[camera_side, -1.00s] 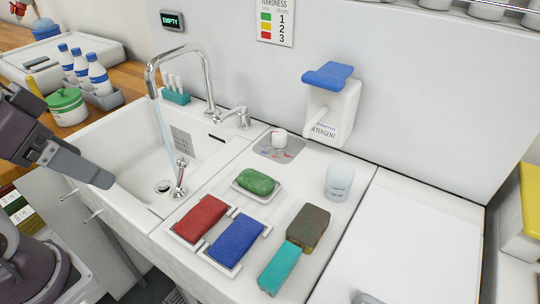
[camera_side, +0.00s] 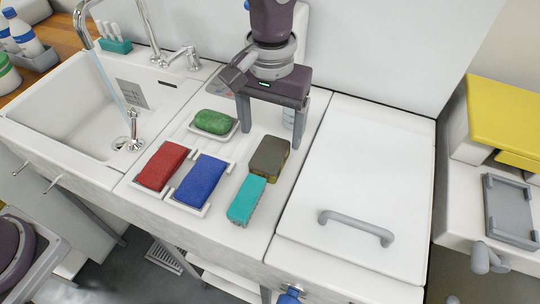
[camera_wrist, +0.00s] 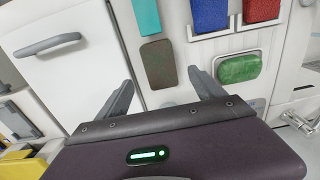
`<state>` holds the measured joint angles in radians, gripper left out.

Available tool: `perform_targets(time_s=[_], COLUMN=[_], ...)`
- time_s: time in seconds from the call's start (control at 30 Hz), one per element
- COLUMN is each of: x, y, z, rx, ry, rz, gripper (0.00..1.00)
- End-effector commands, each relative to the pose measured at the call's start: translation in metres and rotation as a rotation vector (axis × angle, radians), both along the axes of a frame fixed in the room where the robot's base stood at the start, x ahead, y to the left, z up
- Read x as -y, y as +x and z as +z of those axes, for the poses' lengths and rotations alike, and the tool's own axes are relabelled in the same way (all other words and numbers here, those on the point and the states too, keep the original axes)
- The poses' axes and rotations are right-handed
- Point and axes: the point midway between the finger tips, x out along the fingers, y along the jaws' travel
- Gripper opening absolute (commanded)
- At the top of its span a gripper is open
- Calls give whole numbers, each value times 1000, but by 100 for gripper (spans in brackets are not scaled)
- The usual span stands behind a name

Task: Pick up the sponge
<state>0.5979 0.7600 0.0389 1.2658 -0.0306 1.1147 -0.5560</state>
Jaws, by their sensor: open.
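A dark brown-olive block with a yellowish lower side, which looks like the sponge (camera_side: 270,157), lies on the white counter. It also shows in the wrist view (camera_wrist: 158,64), close to the line between my fingertips. A teal block (camera_side: 246,200) lies at its near end, touching or almost touching. My gripper (camera_side: 272,125) points down over the counter, behind the sponge in the side view. Its two fingers are spread wide with nothing between them. They also show in the wrist view (camera_wrist: 160,77).
A red block (camera_side: 164,165) and a blue block (camera_side: 201,181) sit in white holders to the left. A green bar (camera_side: 214,122) lies on a white dish. A clear cup (camera_side: 289,118) is partly hidden behind a finger. A handled white lid (camera_side: 365,180) covers the right side.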

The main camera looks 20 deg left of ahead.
Motion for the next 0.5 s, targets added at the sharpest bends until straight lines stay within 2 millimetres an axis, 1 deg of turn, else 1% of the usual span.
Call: perform_targets(time_s=[0.17,0.3,0.4,0.5], x=[1,-1,-1,-1], y=[-1,-3,-3,-3], z=[-24,-51,-66,-72], rx=[-4,-6,-4,-1], ry=[3,5,4,2], rz=[1,1,1,1], gripper=[78,78,78,78])
